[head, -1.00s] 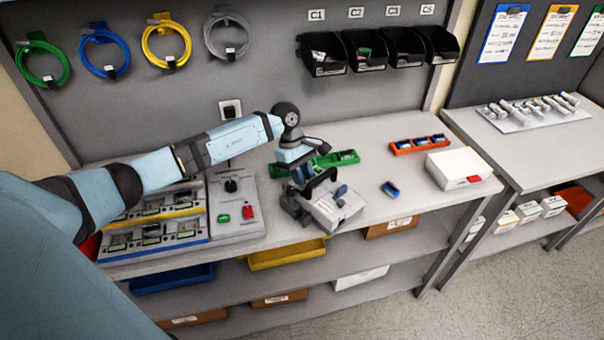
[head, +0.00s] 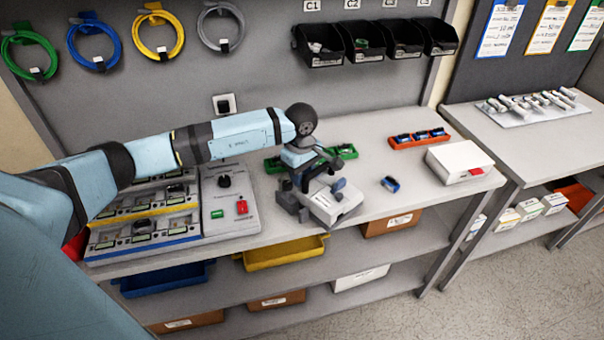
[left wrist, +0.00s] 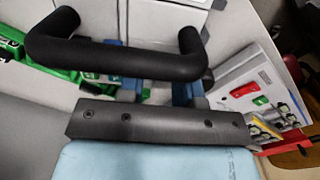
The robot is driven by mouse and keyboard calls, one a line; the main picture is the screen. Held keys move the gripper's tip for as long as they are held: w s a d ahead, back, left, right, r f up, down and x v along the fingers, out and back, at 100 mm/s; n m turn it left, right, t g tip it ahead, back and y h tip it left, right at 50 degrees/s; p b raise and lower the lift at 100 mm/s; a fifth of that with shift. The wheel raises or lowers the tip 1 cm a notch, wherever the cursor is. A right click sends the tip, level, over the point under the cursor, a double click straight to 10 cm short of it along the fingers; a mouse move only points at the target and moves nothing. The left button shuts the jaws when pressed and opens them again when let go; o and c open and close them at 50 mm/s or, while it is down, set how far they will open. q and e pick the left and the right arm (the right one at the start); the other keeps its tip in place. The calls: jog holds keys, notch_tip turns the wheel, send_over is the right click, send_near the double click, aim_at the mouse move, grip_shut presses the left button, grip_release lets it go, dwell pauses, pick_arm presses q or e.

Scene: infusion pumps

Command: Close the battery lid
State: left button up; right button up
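A white and grey infusion pump (head: 338,206) with a black carrying handle (head: 326,172) sits near the bench's front edge in the head view. A dark grey clamp part (head: 286,198) is on its left side. My left gripper (head: 312,178) is at the handle, over the pump's back part. In the left wrist view the black handle (left wrist: 120,60) crosses in front of the blue fingers of my left gripper (left wrist: 158,92). The fingers show apart, with their tips partly hidden. I cannot make out the battery lid or whether the fingers touch the pump. My right gripper is out of view.
A blue battery-like block (head: 390,184) lies right of the pump. A white box (head: 459,162), an orange tray (head: 419,139) and a green tray (head: 345,151) stand farther back. A control box (head: 228,203) and charging racks (head: 145,228) fill the left. The bench's right front is mostly clear.

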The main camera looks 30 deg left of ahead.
pick_arm(q)
notch_tip(320, 180, up, 14)
jog(key=b, duration=0.2)
jog(key=shift+a, duration=0.2)
jog(key=shift+f, duration=0.1)
dwell(0.5)
